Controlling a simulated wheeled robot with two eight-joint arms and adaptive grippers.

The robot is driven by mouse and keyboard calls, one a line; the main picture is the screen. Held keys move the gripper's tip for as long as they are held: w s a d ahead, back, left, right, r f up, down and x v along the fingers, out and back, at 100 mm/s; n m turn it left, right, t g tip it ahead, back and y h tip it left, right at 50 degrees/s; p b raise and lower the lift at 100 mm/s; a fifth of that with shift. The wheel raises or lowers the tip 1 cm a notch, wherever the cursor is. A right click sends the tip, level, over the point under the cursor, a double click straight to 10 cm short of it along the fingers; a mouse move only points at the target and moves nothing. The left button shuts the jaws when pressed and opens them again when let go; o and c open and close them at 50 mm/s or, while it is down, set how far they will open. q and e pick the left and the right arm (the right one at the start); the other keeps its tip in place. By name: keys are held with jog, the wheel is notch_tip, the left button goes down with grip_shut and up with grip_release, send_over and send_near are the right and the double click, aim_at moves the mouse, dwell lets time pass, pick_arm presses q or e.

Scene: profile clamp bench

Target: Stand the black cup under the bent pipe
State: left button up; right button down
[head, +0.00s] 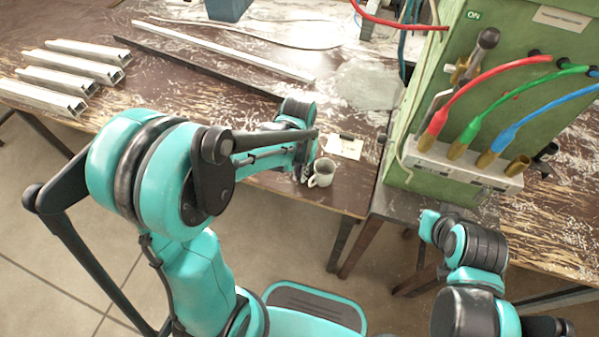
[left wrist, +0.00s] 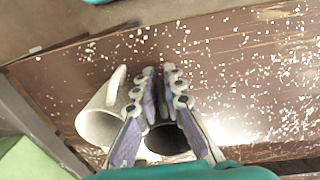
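The black cup (left wrist: 168,140) shows in the left wrist view between my left fingers, its dark opening toward the camera. My left gripper (left wrist: 160,85) has its fingertips close together, with a narrow dark strip between them that looks like the cup's handle. In the head view my left arm hides the black cup and most of the gripper. A thin grey bent pipe (head: 433,105) curves down from a brass valve on the green cabinet, right of my left gripper. My right gripper cannot be made out; only the right arm shows at lower right.
A white mug (head: 321,173) stands near the bench's front edge, close beside the black cup; it also shows in the left wrist view (left wrist: 98,125). The green cabinet (head: 425,160) carries red, green and blue hoses. Metal profiles (head: 60,75) lie at left. A white card (head: 345,147) lies behind the mug.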

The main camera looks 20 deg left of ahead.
pick_arm(q)
jog(key=shift+o, duration=0.9)
jog(key=shift+r, duration=0.1)
jog(key=shift+r, duration=0.15)
notch_tip(320, 180, up, 11)
jog(key=p, duration=0.4)
jog(key=shift+p, duration=0.3)
jog(key=s+a+r+t, duration=0.3)
jog(key=s+r+t, duration=0.2)
jog(key=s+t, duration=0.2)
jog(key=s, duration=0.2)
jog(key=shift+s+r, duration=0.15)
jog(key=shift+s, duration=0.25)
